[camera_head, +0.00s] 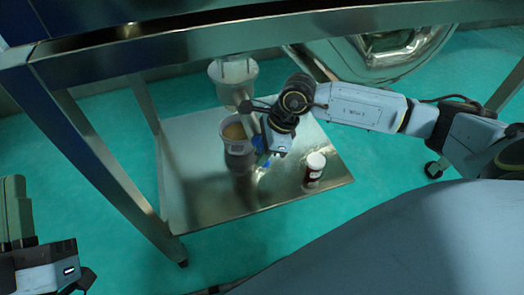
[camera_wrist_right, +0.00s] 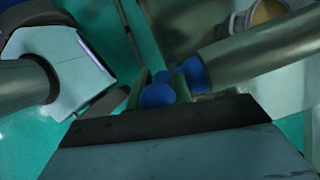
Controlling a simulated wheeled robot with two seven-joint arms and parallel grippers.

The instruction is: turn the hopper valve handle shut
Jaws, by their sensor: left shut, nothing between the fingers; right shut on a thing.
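The hopper outlet (camera_head: 233,75) hangs below the steel frame, above a cup of brown powder (camera_head: 237,136). The blue valve handle (camera_head: 259,144) shows at the tip of my right gripper (camera_head: 264,152), just right of the cup. In the right wrist view my right gripper (camera_wrist_right: 160,88) is shut on the blue rounded handle (camera_wrist_right: 157,96). A second blue part (camera_wrist_right: 194,73) sits beside it at the end of a metal tube (camera_wrist_right: 255,53). The fingers hide part of the handle, so its angle is hard to tell. My left gripper (camera_head: 84,279) is shut and empty at the lower left.
A white-capped jar (camera_head: 314,170) stands on the steel shelf (camera_head: 275,200), right of my right gripper. The frame's top beam (camera_head: 190,45) and left leg (camera_head: 110,165) border the space. The shelf's front is clear.

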